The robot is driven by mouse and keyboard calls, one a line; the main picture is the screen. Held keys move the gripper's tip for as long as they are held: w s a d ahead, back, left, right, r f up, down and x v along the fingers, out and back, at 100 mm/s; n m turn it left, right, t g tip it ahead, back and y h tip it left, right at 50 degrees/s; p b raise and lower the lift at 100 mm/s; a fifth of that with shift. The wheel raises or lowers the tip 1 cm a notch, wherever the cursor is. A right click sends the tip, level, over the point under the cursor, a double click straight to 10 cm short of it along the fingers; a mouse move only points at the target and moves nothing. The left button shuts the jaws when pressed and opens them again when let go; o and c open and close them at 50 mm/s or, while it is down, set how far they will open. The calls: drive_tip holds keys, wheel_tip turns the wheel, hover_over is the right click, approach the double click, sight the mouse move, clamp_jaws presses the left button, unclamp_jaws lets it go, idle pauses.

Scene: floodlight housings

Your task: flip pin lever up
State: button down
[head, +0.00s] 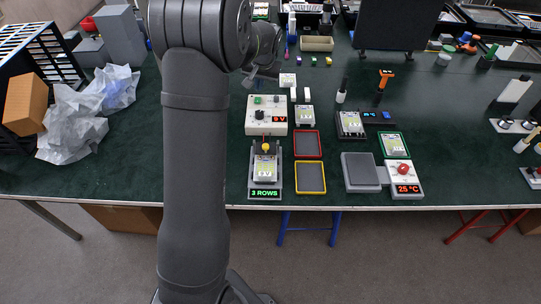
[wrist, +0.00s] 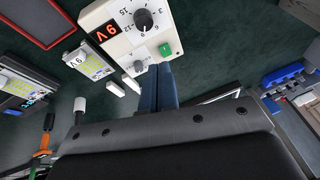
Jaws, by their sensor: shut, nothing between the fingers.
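A grey fixture (head: 254,190) with a green "3 ROWS" display stands at the table's front edge. A floodlight housing (head: 264,174) sits in it, with a yellow-knobbed part (head: 265,147) at its back, which looks like the pin lever; its exact position is too small to tell. My gripper (head: 254,80) is above the table behind the white 9 V unit, partly hidden by my arm, well apart from the fixture. In the wrist view my gripper (wrist: 165,70) shows blue-grey fingers together, empty, close to the 9 V unit (wrist: 112,22). The fixture is not seen there.
The 9 V unit (head: 251,127) has a dial and green button. Red (head: 320,155) and yellow (head: 324,188) framed trays lie right of the fixture.

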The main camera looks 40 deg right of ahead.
drive_tip(key=s+a+f+m+t, duration=0.1)
drive_tip(key=s+f+m+t, duration=0.3)
drive_tip(key=s+m, duration=0.2)
drive_tip(key=s+a+f+m+t+h, duration=0.1)
drive_tip(key=s+f+m+t, duration=0.3)
drive_tip(key=s+m, duration=0.3)
drive_tip(key=s+a+f+m+t+h, duration=0.1)
drive_tip(key=s+f+m+t, duration=0.3)
drive_tip(key=s, duration=0.5)
drive_tip(key=shift+s+a+f+m, duration=0.15)
drive_tip(key=shift+f+m, duration=0.1)
drive_tip(key=shift+m, duration=0.4)
drive_tip(key=shift+s+a+f+m, duration=0.1)
drive_tip(key=shift+f+m, duration=0.1)
drive_tip(key=shift+m, duration=0.45)
drive_tip(key=s+a+m+h, duration=0.1)
drive_tip(key=s+a+f+m+h, duration=0.1)
drive_tip(key=a, duration=0.1)
drive_tip(key=s+a+m+h, duration=0.1)
drive_tip(key=shift+s+a+f+m+t, duration=0.15)
drive_tip(key=shift+a+f+m+t, duration=0.15)
drive_tip(key=shift+a+f, duration=0.1)
drive_tip(key=m+h, duration=0.1)
drive_tip(key=m, duration=0.1)
approach(266, 146)
drive_tip(key=shift+t, duration=0.4)
drive_tip(key=s+f, duration=0.1)
drive_tip(key=s, duration=0.1)
drive_tip(key=s+a+f, duration=0.1)
drive_tip(key=s+f, duration=0.1)
